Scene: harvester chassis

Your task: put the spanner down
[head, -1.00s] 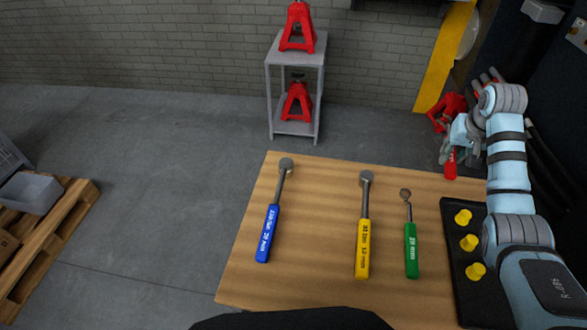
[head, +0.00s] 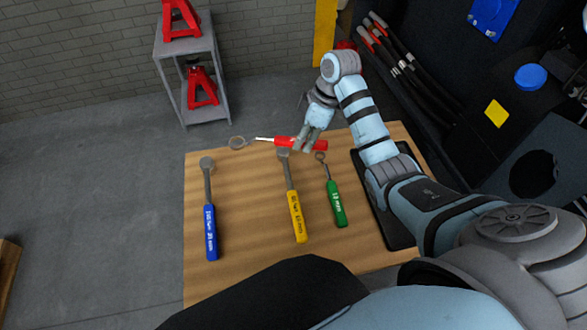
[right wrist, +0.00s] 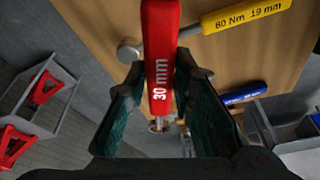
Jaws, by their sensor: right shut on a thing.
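My right gripper (head: 308,138) is shut on the red handle of a 30 mm spanner (head: 316,145). It holds the spanner level near the table's far edge, with the ring end pointing left. In the right wrist view the red handle (right wrist: 160,75) runs between the two dark fingers of the gripper (right wrist: 163,100). The spanner passes above the head of the yellow-handled wrench (head: 296,215); the height of the gap is hard to tell. The wooden table (head: 250,225) lies below. My left gripper is not in view.
A blue-handled wrench (head: 210,232) lies on the left of the table and a green-handled spanner (head: 336,205) right of the yellow one. A black tray (head: 398,235) is partly hidden by my right arm. Bare wood shows between the blue and yellow tools.

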